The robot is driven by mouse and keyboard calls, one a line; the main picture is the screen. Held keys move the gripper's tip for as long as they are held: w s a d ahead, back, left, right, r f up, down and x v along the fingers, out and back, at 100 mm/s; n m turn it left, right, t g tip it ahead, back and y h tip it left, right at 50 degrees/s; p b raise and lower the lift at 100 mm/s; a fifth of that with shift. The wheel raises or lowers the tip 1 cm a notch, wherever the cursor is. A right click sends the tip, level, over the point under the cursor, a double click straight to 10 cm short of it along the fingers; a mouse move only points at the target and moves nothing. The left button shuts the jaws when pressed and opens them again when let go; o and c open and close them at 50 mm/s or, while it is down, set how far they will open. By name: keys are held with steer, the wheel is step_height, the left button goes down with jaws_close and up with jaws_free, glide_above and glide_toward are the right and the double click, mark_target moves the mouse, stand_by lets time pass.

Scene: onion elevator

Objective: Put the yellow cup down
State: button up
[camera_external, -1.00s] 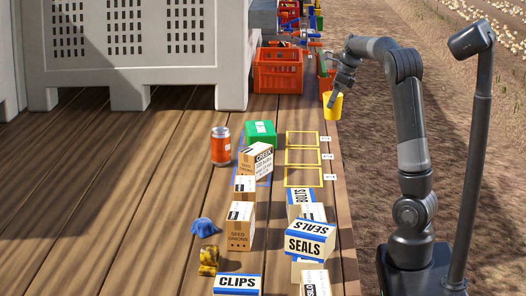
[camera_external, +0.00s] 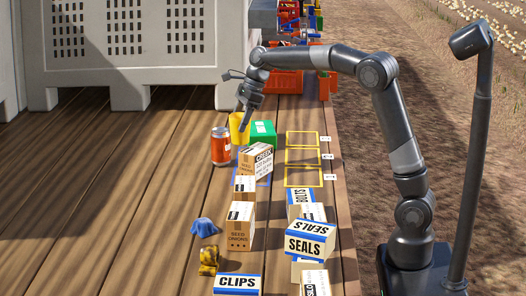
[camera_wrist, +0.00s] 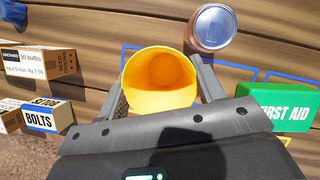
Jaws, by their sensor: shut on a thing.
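The yellow cup (camera_external: 238,129) is in my gripper (camera_external: 244,122), low over the wooden deck between the red can and the green first aid box. In the wrist view, the yellow cup (camera_wrist: 160,82) shows its open mouth, with a finger of my gripper (camera_wrist: 160,90) on either side of it. My gripper is shut on the cup. I cannot tell whether the cup's base touches the deck. A blue outline (camera_wrist: 225,62) on the deck shows beside and behind the cup in the wrist view.
The red can (camera_external: 220,147) stands close to the cup's left, the green first aid box (camera_external: 263,134) close to its right. A cardboard box (camera_external: 257,161) is in front. Yellow outlined squares (camera_external: 303,158) on the right are empty. A large grey bin (camera_external: 150,50) stands behind.

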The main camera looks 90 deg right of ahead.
steer(key=shift+w+a+f, duration=1.05)
steer(key=shift+w+f, duration=0.1)
steer(key=shift+f, duration=0.45)
steer(key=shift+w+a+f, duration=1.05)
steer(key=shift+w+f, duration=0.1)
steer(key=shift+f, duration=0.5)
steer(key=shift+w+a+f, duration=1.05)
steer(key=shift+w+f, duration=0.1)
steer(key=shift+f, duration=0.45)
steer(key=shift+f, duration=0.15)
steer(key=o, duration=1)
steer(key=shift+c, duration=0.2)
